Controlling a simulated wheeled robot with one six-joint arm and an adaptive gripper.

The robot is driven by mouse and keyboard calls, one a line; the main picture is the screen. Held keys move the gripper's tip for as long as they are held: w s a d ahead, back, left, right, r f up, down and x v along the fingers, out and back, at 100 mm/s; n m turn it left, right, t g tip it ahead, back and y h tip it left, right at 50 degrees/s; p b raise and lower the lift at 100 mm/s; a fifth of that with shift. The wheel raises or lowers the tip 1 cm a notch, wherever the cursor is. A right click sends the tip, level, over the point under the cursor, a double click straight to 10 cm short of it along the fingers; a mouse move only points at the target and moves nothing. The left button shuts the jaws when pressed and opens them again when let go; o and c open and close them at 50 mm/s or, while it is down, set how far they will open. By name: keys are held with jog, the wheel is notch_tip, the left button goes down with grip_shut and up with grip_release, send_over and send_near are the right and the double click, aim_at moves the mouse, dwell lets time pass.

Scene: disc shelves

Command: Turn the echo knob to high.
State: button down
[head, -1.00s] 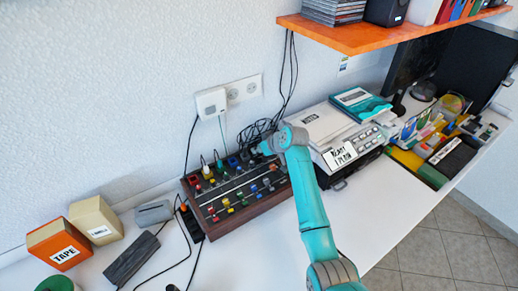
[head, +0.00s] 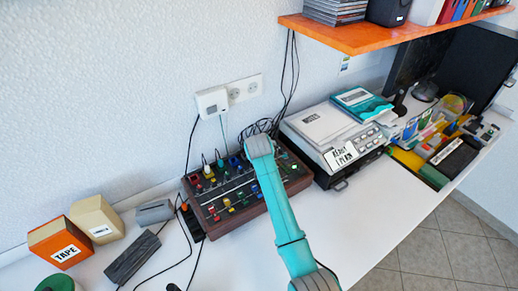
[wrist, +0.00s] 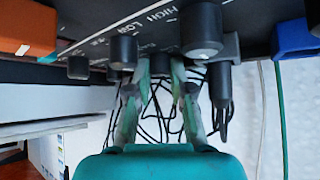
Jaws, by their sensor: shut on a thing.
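The mixer panel (head: 226,220) is a brown box with rows of coloured knobs and sliders on the desk. In the wrist view its dark face (wrist: 110,30) fills the top, with the printed words HIGH and LOW. My gripper (wrist: 160,78) reaches up to this face, its two fingers closed around a small dark knob (wrist: 160,63) below that print. The knob is mostly hidden between the fingers, and I cannot read a full echo label. In the head view my arm covers the gripper and the knob.
Black knobs stand close on both sides, a large one (wrist: 202,30) to the right and another (wrist: 125,52) to the left. A blue part (wrist: 294,38) is at far right. Loose black cables (head: 262,126) lie behind the mixer.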

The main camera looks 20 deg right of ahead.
jog(key=shift+m+h, duration=0.4)
jog(key=shift+m, duration=0.2)
jog(key=c, duration=1)
grip_release()
jog(key=shift+c, duration=0.2)
